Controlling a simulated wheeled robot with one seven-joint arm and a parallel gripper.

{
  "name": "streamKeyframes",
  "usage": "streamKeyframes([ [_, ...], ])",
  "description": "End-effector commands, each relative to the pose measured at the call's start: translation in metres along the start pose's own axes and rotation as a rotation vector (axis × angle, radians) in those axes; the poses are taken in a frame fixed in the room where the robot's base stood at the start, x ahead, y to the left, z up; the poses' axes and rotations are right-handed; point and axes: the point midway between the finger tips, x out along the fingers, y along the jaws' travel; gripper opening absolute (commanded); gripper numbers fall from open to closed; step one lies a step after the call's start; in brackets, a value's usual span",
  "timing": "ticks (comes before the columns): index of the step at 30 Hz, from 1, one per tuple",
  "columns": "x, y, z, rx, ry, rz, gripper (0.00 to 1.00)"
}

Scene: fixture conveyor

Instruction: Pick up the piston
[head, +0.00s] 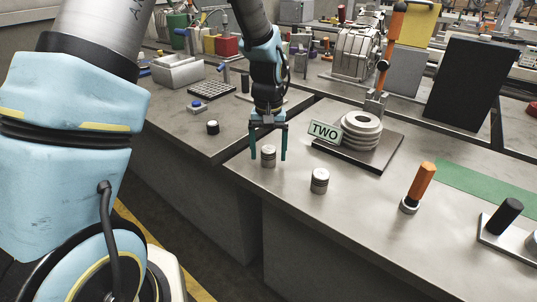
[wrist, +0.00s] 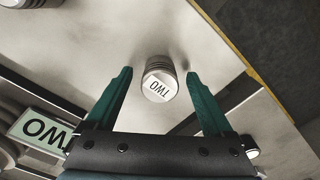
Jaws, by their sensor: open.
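A short ribbed metal piston (head: 268,155) stands upright on the near grey table. I see no finger touching the piston, and the exact gap is hard to tell. A second similar piston (head: 319,181) stands to the right, and its edge shows at the top left of the wrist view (wrist: 30,3).
A ringed metal stack on a dark plate (head: 362,132) stands behind, with a TWO sign (head: 324,132). An orange-handled tool (head: 420,184) stands to the right. A black-topped cylinder (head: 212,128) is on the left table. A gap separates the tables. The near table's front is largely clear.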

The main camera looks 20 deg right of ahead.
Motion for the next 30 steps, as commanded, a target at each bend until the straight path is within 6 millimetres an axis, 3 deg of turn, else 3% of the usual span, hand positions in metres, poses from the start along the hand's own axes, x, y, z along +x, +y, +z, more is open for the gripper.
streamKeyframes([
  [4, 0.0001, 0.0, 0.0, 0.0, 0.0, 0.0, 0.85],
  [26, -0.0003, -0.0001, 0.0, -0.001, 0.0, 0.0, 0.03],
  [30, -0.0003, 0.0, -0.0001, -0.001, 0.0, 0.0, 0.0],
])
